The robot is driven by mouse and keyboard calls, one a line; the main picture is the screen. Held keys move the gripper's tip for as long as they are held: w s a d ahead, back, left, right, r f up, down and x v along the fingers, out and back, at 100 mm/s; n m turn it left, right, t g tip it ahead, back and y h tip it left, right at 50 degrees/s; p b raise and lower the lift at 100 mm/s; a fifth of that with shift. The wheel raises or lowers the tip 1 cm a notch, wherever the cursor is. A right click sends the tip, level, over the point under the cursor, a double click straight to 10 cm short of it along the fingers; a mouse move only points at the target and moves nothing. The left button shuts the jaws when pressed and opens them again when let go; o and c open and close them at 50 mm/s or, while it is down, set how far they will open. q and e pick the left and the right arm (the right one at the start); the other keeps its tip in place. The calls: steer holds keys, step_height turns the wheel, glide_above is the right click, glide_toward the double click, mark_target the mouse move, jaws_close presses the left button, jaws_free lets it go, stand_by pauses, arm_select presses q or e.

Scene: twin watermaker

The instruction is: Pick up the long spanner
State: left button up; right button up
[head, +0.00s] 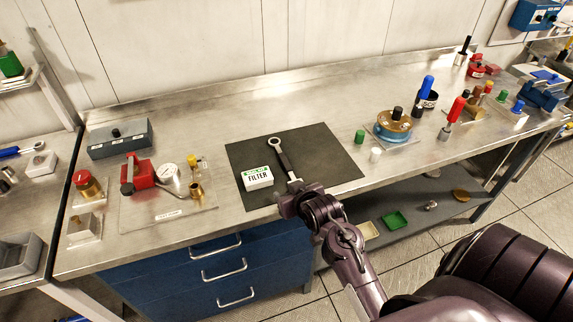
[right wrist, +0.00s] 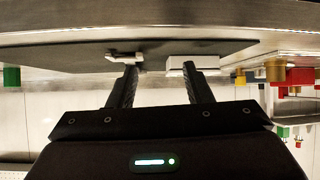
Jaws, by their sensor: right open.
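The long spanner (head: 284,160) lies on the dark mat (head: 325,150) on the bench. It has a pale ring end toward the back, a dark handle, and a light end toward my right gripper (head: 294,187). In the head view that gripper is at the mat's front edge, close to the spanner's near end. In the right wrist view my right gripper (right wrist: 162,68) has its fingers apart, with nothing clearly between them. A pale metal piece, seemingly the spanner (right wrist: 123,57), shows by the left finger's tip; contact is unclear. My left gripper is out of view.
A white and green filter box (head: 257,178) sits on the mat left of the spanner. A test pump board (head: 168,210) is further left.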

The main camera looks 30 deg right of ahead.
mark_target(287, 164)
steer(key=w+d, duration=0.1)
steer(key=w+d+r+t, duration=0.1)
steer(key=w+d+m+t+h, duration=0.1)
steer(key=d, duration=0.1)
steer(key=shift+r, duration=0.25)
steer(key=shift+w+d+f+m, duration=0.15)
steer(key=shift+w+d, duration=0.15)
steer(key=shift+w, duration=0.25)
steer(key=shift+w+d+f+m, duration=0.15)
steer(key=shift+w+d, duration=0.1)
steer(key=shift+w, duration=0.3)
steer(key=p+x, duration=0.1)
steer(key=x, duration=0.1)
steer(key=p+x, duration=0.1)
steer(key=x, duration=0.2)
steer(key=shift+s+d+f, duration=0.15)
steer(key=shift+s+f, duration=0.05)
steer(key=shift+f, duration=0.15)
steer(key=shift+w+f, duration=0.2)
steer(key=shift+w, duration=0.1)
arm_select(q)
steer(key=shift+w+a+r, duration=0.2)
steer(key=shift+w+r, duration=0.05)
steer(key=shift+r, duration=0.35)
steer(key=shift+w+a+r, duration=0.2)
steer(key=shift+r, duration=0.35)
arm_select(e)
steer(key=shift+s, duration=0.1)
jaws_close()
